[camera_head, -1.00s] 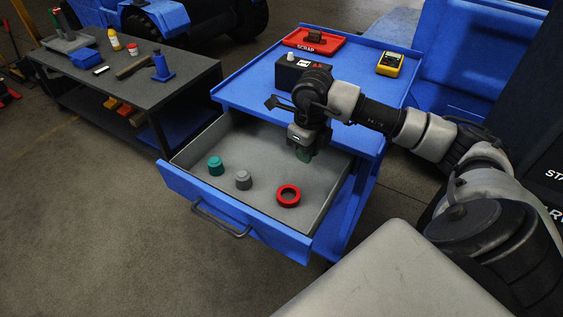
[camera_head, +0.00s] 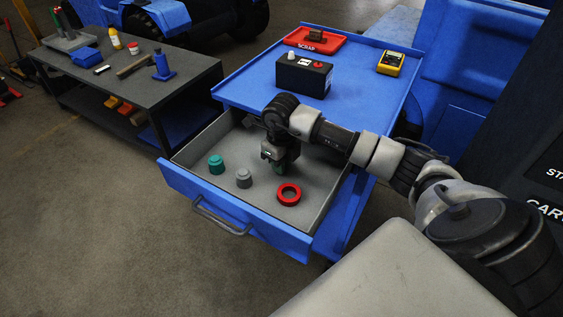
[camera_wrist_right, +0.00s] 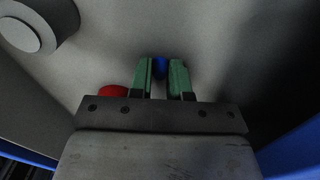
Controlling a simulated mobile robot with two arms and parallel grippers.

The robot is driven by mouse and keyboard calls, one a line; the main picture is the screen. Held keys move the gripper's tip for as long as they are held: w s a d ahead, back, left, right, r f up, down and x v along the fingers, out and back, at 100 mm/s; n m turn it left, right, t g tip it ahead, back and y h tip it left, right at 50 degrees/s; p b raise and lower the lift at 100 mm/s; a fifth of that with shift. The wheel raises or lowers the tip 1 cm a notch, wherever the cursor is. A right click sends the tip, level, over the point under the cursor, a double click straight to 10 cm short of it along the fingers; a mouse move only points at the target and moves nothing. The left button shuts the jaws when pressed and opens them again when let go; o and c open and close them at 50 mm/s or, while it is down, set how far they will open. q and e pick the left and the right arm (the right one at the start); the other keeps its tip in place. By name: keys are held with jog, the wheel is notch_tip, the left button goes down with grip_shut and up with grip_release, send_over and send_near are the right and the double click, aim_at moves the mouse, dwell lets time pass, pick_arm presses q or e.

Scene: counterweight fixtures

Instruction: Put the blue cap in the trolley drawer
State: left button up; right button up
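The trolley drawer (camera_head: 205,147) is pulled open, with a grey inside and a blue front. My right gripper (camera_head: 279,168) points down inside it, toward the back right. In the right wrist view its two green fingers (camera_wrist_right: 160,80) stand either side of the blue cap (camera_wrist_right: 160,68), which fills the narrow gap between them. The cap is mostly hidden there and cannot be made out in the head view. Whether it touches the drawer floor is not clear. My left gripper is not in view.
In the drawer are a teal cap (camera_head: 216,165), a grey cap (camera_head: 243,178) and a red ring (camera_head: 289,194). On the trolley top stand a black battery (camera_head: 304,76), a red scrap tray (camera_head: 315,38) and a yellow meter (camera_head: 391,63).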

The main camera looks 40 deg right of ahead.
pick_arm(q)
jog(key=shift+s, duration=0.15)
pick_arm(e)
jog(key=shift+f, duration=0.1)
jog(key=o, duration=0.4)
jog(key=shift+o, duration=0.8)
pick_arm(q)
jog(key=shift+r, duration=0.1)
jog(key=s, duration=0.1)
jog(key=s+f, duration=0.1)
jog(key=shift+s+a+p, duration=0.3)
pick_arm(e)
notch_tip(320, 180, up, 12)
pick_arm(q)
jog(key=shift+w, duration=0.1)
